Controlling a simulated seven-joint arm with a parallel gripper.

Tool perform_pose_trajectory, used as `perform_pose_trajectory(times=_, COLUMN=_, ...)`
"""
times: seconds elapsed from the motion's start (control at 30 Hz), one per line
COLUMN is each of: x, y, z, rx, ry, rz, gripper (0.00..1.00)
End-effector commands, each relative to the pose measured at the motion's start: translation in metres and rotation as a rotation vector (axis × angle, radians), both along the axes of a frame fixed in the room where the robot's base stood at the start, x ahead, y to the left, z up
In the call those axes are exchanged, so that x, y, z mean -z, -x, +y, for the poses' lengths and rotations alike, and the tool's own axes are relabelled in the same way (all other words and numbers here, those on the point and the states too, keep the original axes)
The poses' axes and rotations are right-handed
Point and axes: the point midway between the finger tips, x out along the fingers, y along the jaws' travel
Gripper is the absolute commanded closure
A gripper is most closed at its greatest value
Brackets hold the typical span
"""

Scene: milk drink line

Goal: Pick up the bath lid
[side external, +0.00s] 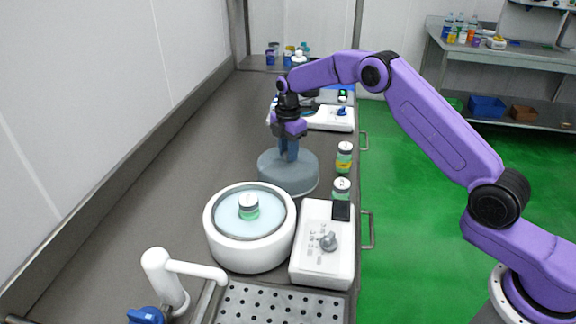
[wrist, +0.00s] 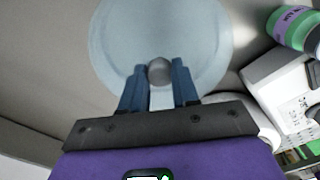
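The bath lid (side external: 288,178) is a wide, round, grey-blue disc in the middle of the counter, just behind the white bath. It fills the upper middle of the wrist view, with a round grey knob (wrist: 159,71) at its centre. My gripper (side external: 288,155) points down over the lid, with its blue fingers low at the lid's centre. In the wrist view the fingertips (wrist: 159,67) are apart, one on each side of the knob. I cannot tell whether they touch it. The fingers hide the knob in the side view.
The white bath (side external: 225,253) stands uncovered in front of the lid, with a green-banded jar (side external: 249,207) in it. A white control unit (side external: 322,262) is to its right. Two jars (side external: 344,157) (side external: 342,188) stand right of the lid. A white tap (side external: 165,275) is at front left.

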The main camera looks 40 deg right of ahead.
Motion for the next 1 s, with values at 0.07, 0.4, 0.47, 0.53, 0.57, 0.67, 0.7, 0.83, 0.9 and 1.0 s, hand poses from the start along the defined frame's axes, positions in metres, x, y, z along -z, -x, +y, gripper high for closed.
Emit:
perform_pose_trajectory(times=0.07, x=0.0, y=0.0, z=0.0, rx=0.0, ry=0.0, rz=0.0, gripper=1.0)
perform_pose_trajectory(times=0.4, x=-0.003, y=0.0, z=0.0, rx=0.0, ry=0.0, rz=-0.001, gripper=1.0)
perform_pose_trajectory(times=0.47, x=-0.006, y=0.0, z=0.0, rx=0.0, ry=0.0, rz=-0.001, gripper=1.0)
perform_pose_trajectory(times=0.53, x=-0.011, y=0.0, z=0.0, rx=0.0, ry=0.0, rz=-0.002, gripper=1.0)
perform_pose_trajectory(times=0.57, x=-0.014, y=-0.001, z=0.0, rx=0.0, ry=0.0, rz=-0.003, gripper=1.0)
perform_pose_trajectory(times=0.67, x=-0.028, y=-0.001, z=0.001, rx=-0.001, ry=-0.001, rz=-0.005, gripper=1.0)
perform_pose_trajectory(times=0.7, x=-0.033, y=-0.001, z=0.001, rx=-0.001, ry=-0.001, rz=-0.004, gripper=1.0)
perform_pose_trajectory(times=0.83, x=-0.047, y=0.012, z=-0.001, rx=0.0, ry=0.0, rz=-0.002, gripper=1.0)
perform_pose_trajectory(times=0.9, x=-0.057, y=0.021, z=-0.003, rx=0.0, ry=0.0, rz=-0.003, gripper=1.0)
perform_pose_trajectory(times=1.0, x=-0.074, y=0.035, z=-0.004, rx=0.0, ry=0.0, rz=-0.003, gripper=1.0)
